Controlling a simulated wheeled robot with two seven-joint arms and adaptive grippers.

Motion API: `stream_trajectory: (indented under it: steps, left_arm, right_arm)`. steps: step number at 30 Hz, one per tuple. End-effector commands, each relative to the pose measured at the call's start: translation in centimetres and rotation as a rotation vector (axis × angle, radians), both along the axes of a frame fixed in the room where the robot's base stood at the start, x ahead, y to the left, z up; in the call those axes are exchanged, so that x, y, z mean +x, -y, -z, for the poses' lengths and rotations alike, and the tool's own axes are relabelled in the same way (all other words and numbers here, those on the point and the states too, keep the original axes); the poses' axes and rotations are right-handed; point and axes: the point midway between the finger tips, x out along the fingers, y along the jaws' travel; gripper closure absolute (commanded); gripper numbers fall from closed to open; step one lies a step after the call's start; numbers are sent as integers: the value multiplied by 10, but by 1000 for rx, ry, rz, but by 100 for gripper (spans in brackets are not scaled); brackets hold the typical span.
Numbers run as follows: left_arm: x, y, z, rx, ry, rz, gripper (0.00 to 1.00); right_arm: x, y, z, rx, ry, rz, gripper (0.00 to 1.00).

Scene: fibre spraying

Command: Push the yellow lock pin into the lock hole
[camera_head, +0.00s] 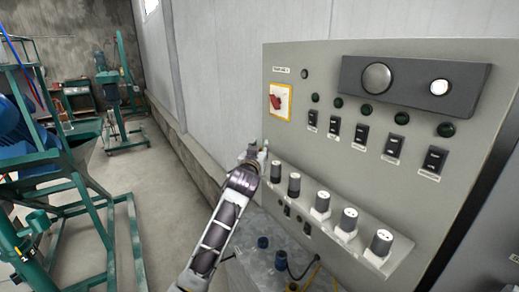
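A grey control panel (330,150) fills the right half of the head view. On its upper left is a red rotary switch (275,102) on a yellow-edged plate (286,91). I cannot make out a separate yellow lock pin or a lock hole at this size. My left arm reaches up from the bottom centre. My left gripper (257,153) is beside the panel's left edge, below the red switch and apart from it. Its fingers are too small to tell whether they are open or shut, or whether they hold anything. My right gripper is not in view.
A ledge with several black knobs (321,202) juts from the panel to the right of the gripper. Below are dark blue connectors (280,260) and a yellow cable (312,277). Green machine frames (80,180) stand at left. The floor (160,200) between is clear.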

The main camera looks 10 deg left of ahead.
Motion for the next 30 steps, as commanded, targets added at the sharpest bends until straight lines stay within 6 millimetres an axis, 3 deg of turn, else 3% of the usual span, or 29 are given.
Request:
stream_trajectory:
  steps: [1,5,20,30]
  left_arm:
    - [0,0,0,0,1,0,66]
    - [0,0,-1,0,0,0,49]
    - [-3,0,0,0,0,0,49]
    - [-27,0,0,0,0,0,49]
  right_arm:
    - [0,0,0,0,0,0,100]
    - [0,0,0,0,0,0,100]
    - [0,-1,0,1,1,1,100]
    - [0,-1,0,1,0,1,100]
